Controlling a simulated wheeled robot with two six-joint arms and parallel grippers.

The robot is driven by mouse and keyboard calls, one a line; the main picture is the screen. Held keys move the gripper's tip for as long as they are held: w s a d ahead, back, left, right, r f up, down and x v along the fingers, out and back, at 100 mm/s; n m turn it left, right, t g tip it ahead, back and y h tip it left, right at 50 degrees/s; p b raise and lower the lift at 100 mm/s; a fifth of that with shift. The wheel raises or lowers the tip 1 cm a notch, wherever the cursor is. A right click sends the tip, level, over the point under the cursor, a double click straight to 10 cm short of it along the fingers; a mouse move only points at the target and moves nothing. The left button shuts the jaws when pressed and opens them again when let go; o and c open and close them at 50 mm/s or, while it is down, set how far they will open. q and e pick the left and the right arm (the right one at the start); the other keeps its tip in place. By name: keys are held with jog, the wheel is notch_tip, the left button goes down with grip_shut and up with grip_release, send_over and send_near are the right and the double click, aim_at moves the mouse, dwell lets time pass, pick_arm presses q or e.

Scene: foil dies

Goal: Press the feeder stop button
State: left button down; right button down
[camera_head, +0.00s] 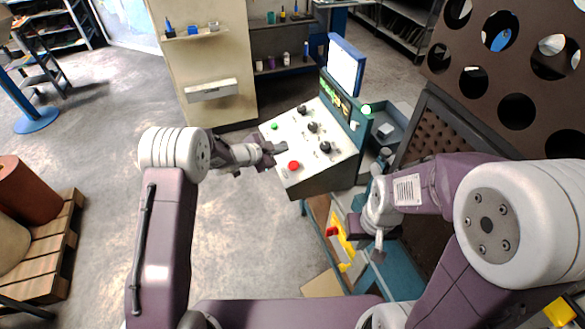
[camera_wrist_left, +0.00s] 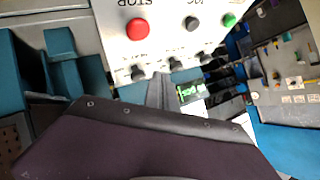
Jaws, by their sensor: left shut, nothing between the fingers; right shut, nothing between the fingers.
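The control panel (camera_head: 322,166) has a sloped white face with a red button (camera_head: 294,165) near its lower left edge. In the left wrist view the red button (camera_wrist_left: 137,29) sits beside the upside-down word STOP. A green button (camera_head: 274,127) and several black knobs (camera_head: 312,127) share the face. My right gripper (camera_head: 378,255) is shut and empty, low at the right of the panel.
A monitor (camera_head: 346,65) and a lit green lamp (camera_head: 366,109) stand behind the panel. A dark perforated machine (camera_head: 440,125) fills the right side. A wooden pallet (camera_head: 52,250) with rolls lies at far left. The floor left of the panel is clear.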

aim_at(295, 162)
pick_arm(q)
jog(key=f+b, duration=0.1)
jog(key=f, duration=0.1)
jog(key=d+f+b, duration=0.1)
jog(key=f, duration=0.1)
jog(key=w+f+b, duration=0.1)
jog(key=f+b, duration=0.1)
jog(key=shift+d, duration=0.35)
jog(key=shift+d+f, duration=0.2)
jog(key=shift+f, duration=0.1)
jog(key=shift+f+b, duration=0.1)
jog(key=shift+b, duration=0.2)
dwell(0.9)
jog(key=shift+d+f, duration=0.1)
jog(key=shift+f, duration=0.2)
jog(key=shift+d+f+b, duration=0.15)
jog(key=shift+f+b, duration=0.4)
jog(key=shift+b, duration=0.05)
dwell(0.6)
jog(key=shift+a+r+p, duration=0.3)
jog(key=shift+r+p, duration=0.65)
